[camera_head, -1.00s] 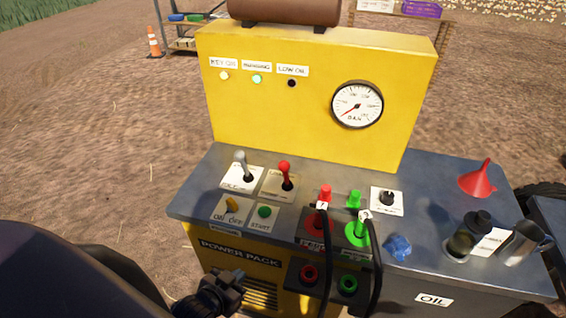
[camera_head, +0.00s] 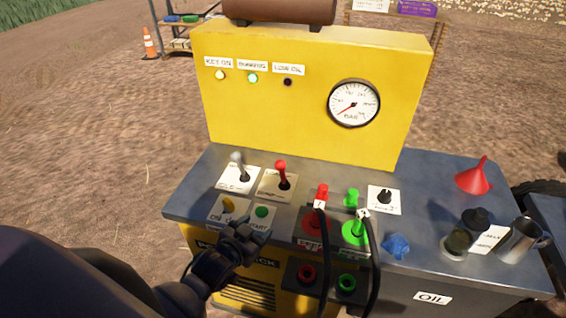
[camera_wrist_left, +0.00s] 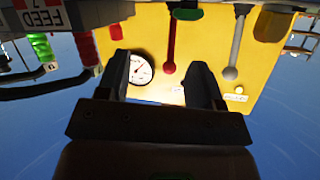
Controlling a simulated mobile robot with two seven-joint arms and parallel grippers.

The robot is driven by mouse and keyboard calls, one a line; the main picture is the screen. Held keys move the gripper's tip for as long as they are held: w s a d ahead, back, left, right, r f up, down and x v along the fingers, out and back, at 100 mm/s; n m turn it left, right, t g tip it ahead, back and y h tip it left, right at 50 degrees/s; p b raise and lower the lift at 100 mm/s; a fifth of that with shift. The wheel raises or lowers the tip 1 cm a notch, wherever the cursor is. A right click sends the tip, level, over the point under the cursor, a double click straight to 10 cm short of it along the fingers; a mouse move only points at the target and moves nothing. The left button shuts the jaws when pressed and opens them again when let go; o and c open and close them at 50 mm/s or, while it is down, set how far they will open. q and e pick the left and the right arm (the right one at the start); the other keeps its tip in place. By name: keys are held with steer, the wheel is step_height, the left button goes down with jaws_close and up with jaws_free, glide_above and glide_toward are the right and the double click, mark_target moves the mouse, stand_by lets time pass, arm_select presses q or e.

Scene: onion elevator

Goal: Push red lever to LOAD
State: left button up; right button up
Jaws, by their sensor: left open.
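The red lever (camera_head: 282,174) stands on a pale plate on the grey top of the yellow power pack, leaning slightly back; the lettering on its plate is too small to read. It hangs upside down in the left wrist view (camera_wrist_left: 171,40), between and beyond the fingers. My left gripper (camera_head: 250,236) is in front of the console's near edge, below and short of the red lever, close to the green START button (camera_head: 261,212). Its two fingers (camera_wrist_left: 163,82) are apart with nothing between them. My right gripper is not in view.
A grey lever (camera_head: 238,165) stands left of the red one. Red and green couplings with black hoses (camera_head: 372,260) stand to the right. A red funnel (camera_head: 474,178) and metal jug (camera_head: 521,241) are farther right.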

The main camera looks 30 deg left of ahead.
mark_target(283, 161)
arm_select(q)
steer(key=w+r+n+t, duration=0.1)
steer(key=w+r, duration=0.1)
steer(key=w, duration=0.4)
steer(key=w+a+r+n+t, duration=0.1)
steer(key=w+r, duration=0.1)
steer(key=w, duration=0.5)
steer(key=w+a+r+n+t, duration=0.1)
steer(key=w+r, duration=0.2)
steer(key=w, duration=0.3)
steer(key=shift+w+t, duration=0.15)
steer(key=shift+t, duration=0.25)
steer(key=shift+c, duration=0.2)
jaws_close()
